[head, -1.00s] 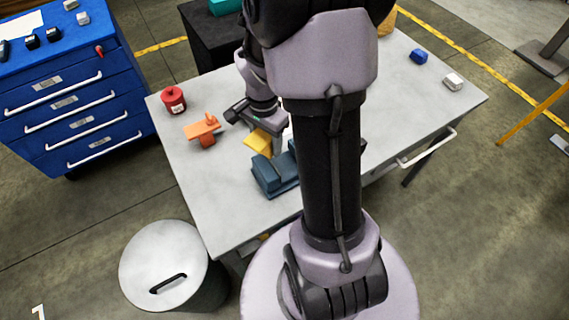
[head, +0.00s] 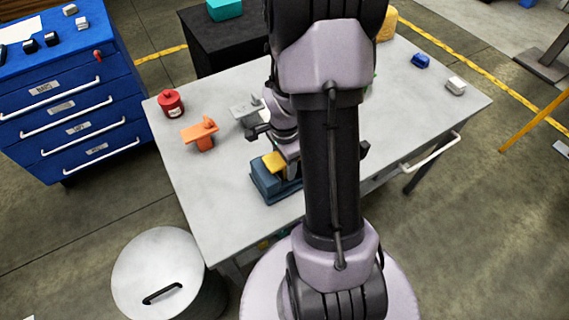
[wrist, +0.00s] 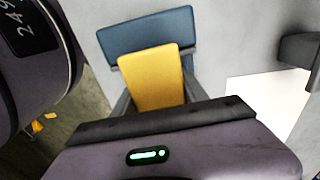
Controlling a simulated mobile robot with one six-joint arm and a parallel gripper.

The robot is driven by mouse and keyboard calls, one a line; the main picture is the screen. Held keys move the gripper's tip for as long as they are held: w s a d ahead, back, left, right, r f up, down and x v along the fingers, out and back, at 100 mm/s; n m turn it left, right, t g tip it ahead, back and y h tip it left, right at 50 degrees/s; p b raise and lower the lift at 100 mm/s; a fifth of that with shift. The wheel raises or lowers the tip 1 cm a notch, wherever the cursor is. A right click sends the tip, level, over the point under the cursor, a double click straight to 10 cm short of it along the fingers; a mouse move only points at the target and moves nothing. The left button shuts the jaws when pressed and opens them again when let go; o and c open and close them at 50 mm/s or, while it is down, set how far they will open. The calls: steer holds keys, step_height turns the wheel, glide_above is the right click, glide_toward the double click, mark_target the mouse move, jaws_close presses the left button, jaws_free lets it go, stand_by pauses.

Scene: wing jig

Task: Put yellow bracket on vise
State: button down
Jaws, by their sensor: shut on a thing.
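The yellow bracket (head: 273,162) is at the blue-grey vise (head: 268,185) on the table; it looks to be over or on the vise's top. In the wrist view the yellow bracket (wrist: 152,78) overlaps the vise (wrist: 148,32), whose far block shows beyond it. I cannot tell whether the bracket touches the vise. My gripper (head: 284,158) is shut on the bracket at its near end. The fingertips are mostly hidden in the head view by my own wrist, and my arm covers the right part of the vise.
A blue block (head: 420,61) and a white block (head: 455,86) lie at the far right. The table's front left is clear.

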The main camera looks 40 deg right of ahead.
steer(key=c, duration=0.6)
jaws_free()
steer(key=shift+f, duration=0.15)
